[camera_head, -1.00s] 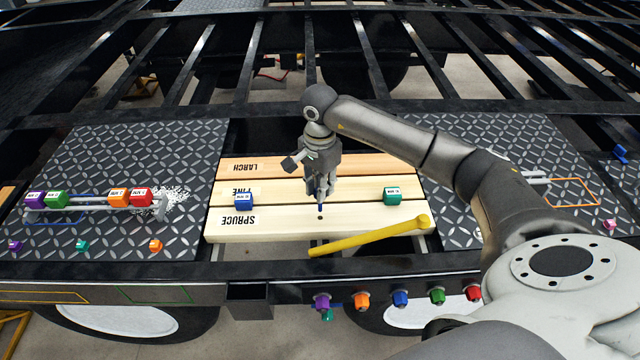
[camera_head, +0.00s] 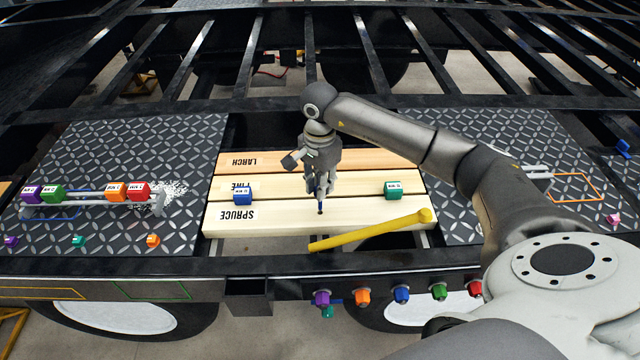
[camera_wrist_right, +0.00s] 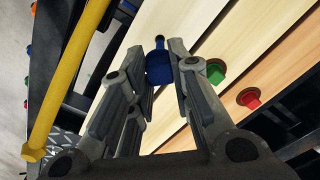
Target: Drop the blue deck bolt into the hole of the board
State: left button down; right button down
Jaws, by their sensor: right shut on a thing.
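My right gripper (camera_head: 320,188) is shut on the blue deck bolt (camera_head: 320,205) above the boards. The bolt is upright with its thin end down, and that end meets the spot of the hole in the SPRUCE board (camera_head: 285,214). The hole itself is hidden; I cannot tell whether the tip is in it or just above. In the right wrist view the blue bolt (camera_wrist_right: 160,68) sits between the two fingers of the right gripper (camera_wrist_right: 158,75). My left gripper is not in view.
A yellow bar (camera_head: 375,229) lies across the front edge of the boards. A blue labelled box (camera_head: 243,194) and a green one (camera_head: 393,190) stand on the boards either side. Coloured knobs (camera_head: 401,294) line the front rail.

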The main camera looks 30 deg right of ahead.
aim_at(320, 210)
jog(key=shift+b, duration=0.45)
dwell(1.1)
jog(key=shift+f+b, duration=2.35)
jog(key=shift+f, duration=0.4)
jog(key=shift+r, duration=0.25)
jog(key=shift+r+p, duration=1.3)
jog(key=shift+r, duration=0.9)
jog(key=shift+b, duration=0.55)
jog(key=shift+f, duration=0.35)
dwell(0.3)
